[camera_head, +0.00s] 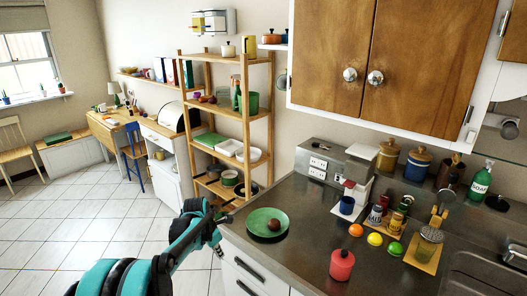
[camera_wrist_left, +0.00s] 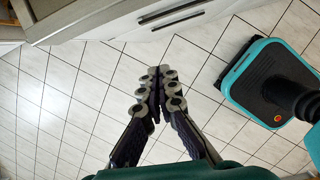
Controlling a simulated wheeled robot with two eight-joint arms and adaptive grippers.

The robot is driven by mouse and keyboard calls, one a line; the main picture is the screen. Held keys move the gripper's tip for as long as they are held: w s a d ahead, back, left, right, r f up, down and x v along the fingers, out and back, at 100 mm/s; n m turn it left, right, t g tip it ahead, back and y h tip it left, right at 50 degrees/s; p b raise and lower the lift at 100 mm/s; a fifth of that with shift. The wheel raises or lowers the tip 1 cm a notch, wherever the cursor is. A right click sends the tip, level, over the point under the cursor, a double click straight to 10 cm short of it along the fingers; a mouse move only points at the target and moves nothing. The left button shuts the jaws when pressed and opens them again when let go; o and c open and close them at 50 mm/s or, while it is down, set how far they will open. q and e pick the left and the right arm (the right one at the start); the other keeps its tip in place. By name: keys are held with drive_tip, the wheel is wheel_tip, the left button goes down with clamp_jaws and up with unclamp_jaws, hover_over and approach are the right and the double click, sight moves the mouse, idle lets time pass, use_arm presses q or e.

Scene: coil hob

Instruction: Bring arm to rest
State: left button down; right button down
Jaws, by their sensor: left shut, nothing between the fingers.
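My left arm (camera_head: 180,245) is teal and black and comes in from the lower left in the head view. Its gripper (camera_head: 226,217) is beside the counter's left edge, a little left of the green plate (camera_head: 254,222). In the left wrist view the left gripper's fingers (camera_wrist_left: 157,75) meet at the tips, shut and empty, above the tiled floor near a white drawer front. The green plate holds a dark brown round item (camera_head: 273,225). My right gripper is not seen in either view.
The grey counter (camera_head: 300,260) carries a red canister (camera_head: 342,264), an orange (camera_head: 356,230), a lemon (camera_head: 375,239), a green fruit (camera_head: 395,248), jars and a soap bottle (camera_head: 480,180). A wooden shelf (camera_head: 246,130) stands behind. White floor tiles (camera_head: 60,240) at left are clear. My teal base shows in the wrist view.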

use_arm(q)
drive_tip(key=s+d+r+m+t, duration=0.1)
drive_tip(key=s+r+m+t, duration=0.1)
drive_tip(key=s+r+m, duration=1.1)
drive_tip(key=s+f+m+t+y, duration=0.1)
drive_tip(key=s+f+m+t, duration=0.1)
drive_tip(key=s+m, duration=1.2)
drive_tip(key=s+f, duration=0.1)
drive_tip(key=s, duration=0.4)
drive_tip(key=shift+s+d+f+t+y, duration=0.2)
drive_tip(key=shift+t+y, duration=0.1)
drive_tip(key=shift+t, duration=0.1)
